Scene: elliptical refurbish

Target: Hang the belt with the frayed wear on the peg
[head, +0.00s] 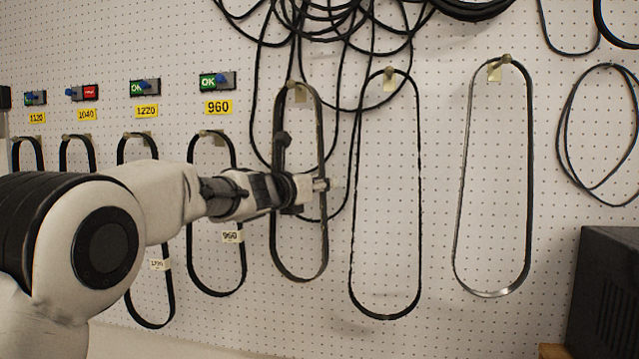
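Three large loop belts hang on pegs on the pegboard: a brownish-dark belt (326,240) in the middle, a black belt (419,200) to its right, and a belt with a grey, shiny inner face (531,190) further right. Their pegs are a left one (291,85), a middle one (389,71) and a right one (506,59). I cannot make out fraying on any belt from here. My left gripper (302,165) is in front of the brownish belt, its fingers apart. It overlaps the belt; contact cannot be told. My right gripper is not in view.
Smaller black belts, including one under the yellow 960 label (218,107), hang at left below switch plates, one of them red (90,92). Thin black cords (345,30) tangle above. A dark box (605,290) stands lower right. Bare pegboard lies between the right belts.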

